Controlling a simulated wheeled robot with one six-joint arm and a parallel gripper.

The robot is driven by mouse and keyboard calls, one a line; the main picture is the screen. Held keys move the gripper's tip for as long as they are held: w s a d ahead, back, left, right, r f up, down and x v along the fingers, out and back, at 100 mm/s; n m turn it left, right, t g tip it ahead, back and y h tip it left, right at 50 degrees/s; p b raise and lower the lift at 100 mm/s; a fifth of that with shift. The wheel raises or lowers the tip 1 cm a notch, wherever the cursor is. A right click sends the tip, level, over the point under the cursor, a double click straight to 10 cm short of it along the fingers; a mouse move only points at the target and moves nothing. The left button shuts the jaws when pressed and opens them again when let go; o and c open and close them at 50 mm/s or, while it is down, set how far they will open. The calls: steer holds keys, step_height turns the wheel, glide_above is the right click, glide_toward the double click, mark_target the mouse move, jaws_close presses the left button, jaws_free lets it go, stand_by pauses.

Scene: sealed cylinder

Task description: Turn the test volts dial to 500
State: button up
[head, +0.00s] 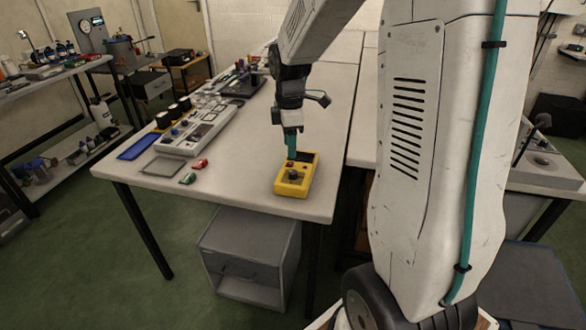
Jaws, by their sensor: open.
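A yellow handheld tester (307,184) lies on the white table near its front right corner. A dark round dial (293,174) shows on its face, with a small red spot beside it. The dial's markings are too small to read, so I cannot tell where it points. My gripper (291,156) has teal fingers and points down at the tester's upper left part. It hangs over or just behind the dial; I cannot tell whether it touches the tester. It is open, and I see nothing held in it.
The white table (238,190) is clear around the tester. To the left lie a grey instrument panel (196,137), a blue tray (138,147), a grey flat plate (163,167), and small red (200,163) and green (187,179) clips. A grey cabinet (250,235) stands below.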

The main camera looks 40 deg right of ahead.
mark_target(293, 171)
steer(key=shift+n, duration=0.9)
steer(key=w+d+f, duration=0.1)
steer(key=f, duration=0.1)
steer(key=w+d+f, duration=0.1)
steer(key=d+f, duration=0.1)
steer(key=shift+w, duration=0.15)
step_height(293, 171, down, 8)
steer(key=shift+r, duration=0.2)
steer(key=shift+c, duration=0.4)
steer(key=c, duration=0.9)
